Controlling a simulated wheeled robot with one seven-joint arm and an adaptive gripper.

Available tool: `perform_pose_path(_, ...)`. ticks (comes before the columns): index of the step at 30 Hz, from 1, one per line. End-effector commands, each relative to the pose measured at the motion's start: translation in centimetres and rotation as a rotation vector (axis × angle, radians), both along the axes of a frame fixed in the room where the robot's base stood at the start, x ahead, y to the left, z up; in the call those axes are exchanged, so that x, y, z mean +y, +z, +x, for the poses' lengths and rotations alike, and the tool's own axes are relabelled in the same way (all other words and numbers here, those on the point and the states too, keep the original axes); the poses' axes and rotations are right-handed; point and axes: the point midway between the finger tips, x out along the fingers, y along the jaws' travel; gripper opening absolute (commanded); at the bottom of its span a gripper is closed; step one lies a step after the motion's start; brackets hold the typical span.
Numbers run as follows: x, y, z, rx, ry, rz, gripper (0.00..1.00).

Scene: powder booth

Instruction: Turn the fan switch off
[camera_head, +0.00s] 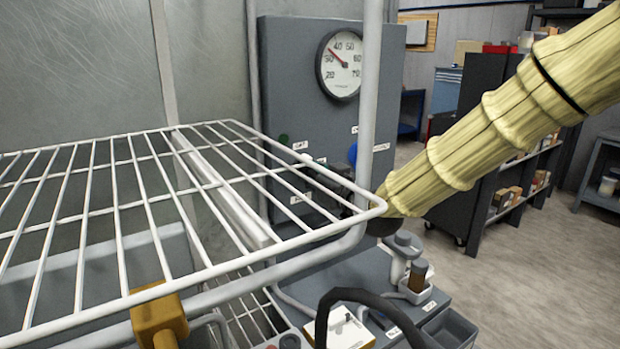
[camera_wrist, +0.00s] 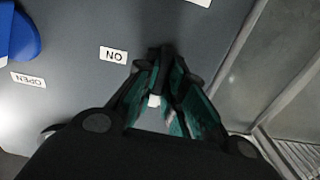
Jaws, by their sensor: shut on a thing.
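The grey control panel (camera_head: 290,80) stands upright behind the wire rack, with small white labels on it. My gripper (camera_head: 322,178) is dark and sits against its lower part, partly hidden by the rack and post. In the wrist view my gripper (camera_wrist: 166,64) has its teal-padded fingers drawn together at the panel face, beside a label (camera_wrist: 113,54) reading ON, upside down. It is shut on what appears to be the fan switch, which the fingertips mostly hide. A small pale patch shows between the fingers. I cannot tell the switch position.
A white wire rack (camera_head: 130,215) fills the left foreground, close to my gripper. A white post (camera_head: 370,90) stands before the panel. A round gauge (camera_head: 340,64) is above. A blue handle (camera_wrist: 18,35) and an OPEN label (camera_wrist: 28,80) are nearby. Open floor lies right.

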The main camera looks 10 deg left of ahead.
Motion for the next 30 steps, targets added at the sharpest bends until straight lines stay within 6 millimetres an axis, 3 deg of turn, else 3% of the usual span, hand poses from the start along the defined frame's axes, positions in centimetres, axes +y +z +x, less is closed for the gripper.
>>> perform_pose_path(19,-0.06,0.48,0.19,-0.040,-0.002,-0.029,0.00)
perform_pose_path(20,-0.06,0.48,0.19,-0.040,-0.002,-0.029,0.17)
perform_pose_path(23,-0.07,0.39,0.16,-0.038,-0.002,-0.030,0.33)
perform_pose_path(30,-0.10,0.16,0.08,-0.035,-0.002,-0.032,0.33)
